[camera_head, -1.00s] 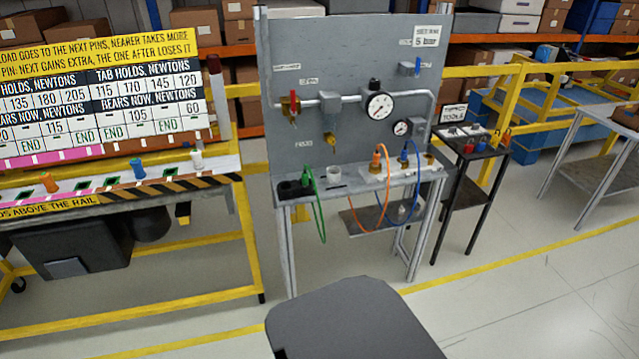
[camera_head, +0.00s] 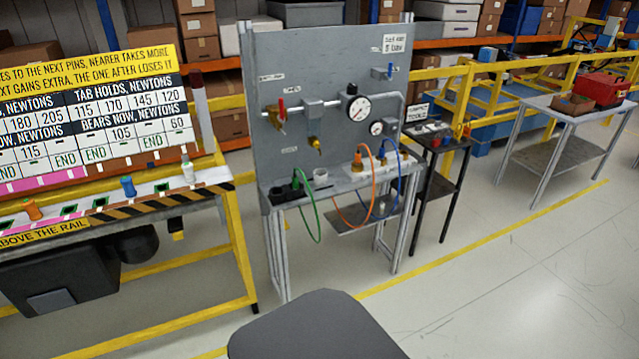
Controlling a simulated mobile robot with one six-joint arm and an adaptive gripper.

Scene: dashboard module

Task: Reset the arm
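My gripper is not in view, and none of my arm can be made out for sure. A dark grey rounded part of my own body fills the bottom middle of the picture. No object named by the task shows apart from the arm itself.
A grey panel bench (camera_head: 330,70) with gauges, valves and coloured hoses stands ahead. Left is a yellow-framed table (camera_head: 240,255) with a number board (camera_head: 120,110). A black stand (camera_head: 447,190) and a table (camera_head: 545,108) with a red box (camera_head: 604,90) stand right. Floor at lower right is clear.

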